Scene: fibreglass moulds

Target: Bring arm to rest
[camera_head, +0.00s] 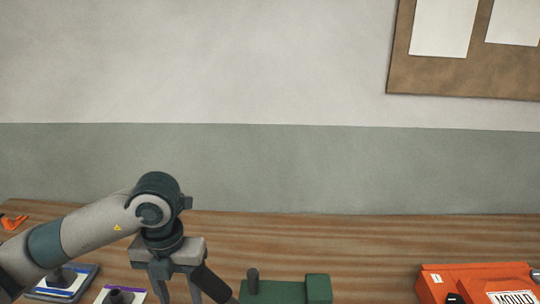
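My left arm (95,226) comes in from the left, and its gripper (179,292) points down over the wooden table (370,240). Its two fingers stand apart with table showing between them, and I see nothing held. The lower ends of the fingers are near or past the bottom edge of the view. A dark cylindrical piece (212,285) slants down just right of the fingers; I cannot tell what it belongs to. My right gripper is not in view.
A green block-like object (318,289) stands right of the gripper. Flat trays with dark knobs (62,276) lie at lower left, and a small orange item (12,221) at far left. An orange mould box (450,280) is at lower right. The table between green and orange is clear.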

